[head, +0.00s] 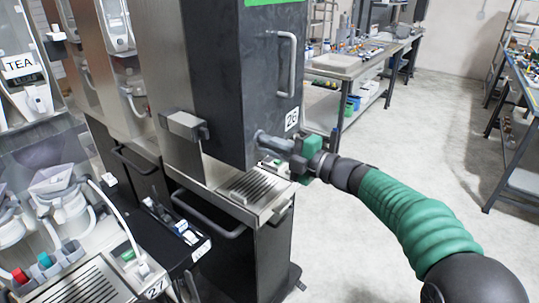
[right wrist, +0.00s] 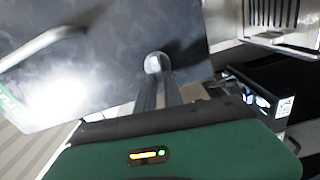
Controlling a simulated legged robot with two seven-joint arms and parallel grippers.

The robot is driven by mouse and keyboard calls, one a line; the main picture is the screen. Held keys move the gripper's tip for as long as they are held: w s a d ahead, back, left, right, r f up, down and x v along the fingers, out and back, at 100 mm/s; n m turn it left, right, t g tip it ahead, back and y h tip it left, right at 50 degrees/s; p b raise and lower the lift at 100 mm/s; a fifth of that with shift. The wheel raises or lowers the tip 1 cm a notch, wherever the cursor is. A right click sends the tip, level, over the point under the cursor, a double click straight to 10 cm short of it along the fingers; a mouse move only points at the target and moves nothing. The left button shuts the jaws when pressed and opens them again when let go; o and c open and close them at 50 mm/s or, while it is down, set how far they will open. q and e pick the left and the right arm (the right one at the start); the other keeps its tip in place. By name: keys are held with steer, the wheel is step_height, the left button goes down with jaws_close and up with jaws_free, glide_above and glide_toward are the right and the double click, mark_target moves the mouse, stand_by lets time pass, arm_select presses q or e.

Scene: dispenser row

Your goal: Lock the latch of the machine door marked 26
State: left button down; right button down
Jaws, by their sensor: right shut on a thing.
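The machine door marked 26 (head: 272,85) is a dark grey panel with a vertical bar handle (head: 287,62). Its white 26 label (head: 291,119) sits near the lower edge. My right gripper (head: 266,139) comes in from the right at the bottom of this door. It is shut on the latch, a small rounded metal knob (right wrist: 154,61) at the fingertips in the right wrist view. The fingers hide most of the latch, and I cannot tell whether it is locked. My left gripper is not in view.
A drip tray (head: 252,186) juts out just below my right gripper. A grey block (head: 184,125) sticks out left of the door. A second dispenser marked 27 (head: 155,291) stands at the lower left. Clear floor (head: 410,130) lies to the right, with workbenches behind.

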steer(key=shift+f+n+b, duration=0.2)
steer(key=shift+n+b, duration=0.45)
steer(key=shift+n, duration=0.05)
steer(key=c, duration=1.5)
jaws_free()
steer(key=shift+w+f, duration=0.1)
steer(key=shift+w, duration=0.05)
steer(key=shift+o, duration=0.2)
steer(key=v, duration=1.7)
